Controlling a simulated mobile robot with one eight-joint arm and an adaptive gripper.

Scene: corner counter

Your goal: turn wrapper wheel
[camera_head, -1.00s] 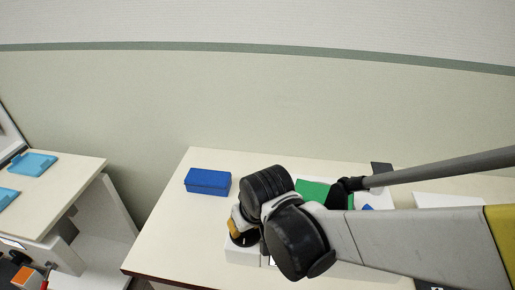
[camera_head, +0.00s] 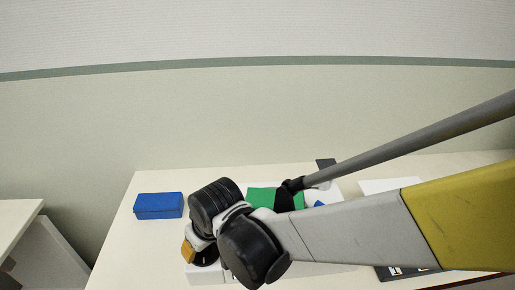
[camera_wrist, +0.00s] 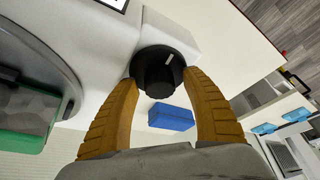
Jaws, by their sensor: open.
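The wrapper wheel is a round black knob (camera_wrist: 157,72) with a white mark, on the white wrapper machine (camera_wrist: 112,55) in the wrist view. My gripper (camera_wrist: 160,80) is open, with one orange finger on each side of the knob. The fingertips are close to the knob's sides; I cannot tell whether they touch it. In the head view my wrist hides much of the machine (camera_head: 205,277), and an orange finger of my gripper (camera_head: 188,250) shows beside its left part. A green part (camera_head: 262,194) of the machine shows behind my arm.
A blue box (camera_head: 158,206) lies on the counter (camera_head: 125,255) left of the machine; it also shows beyond the knob in the wrist view (camera_wrist: 171,117). Another table (camera_head: 15,225) stands at the far left, across a gap. The wall is behind.

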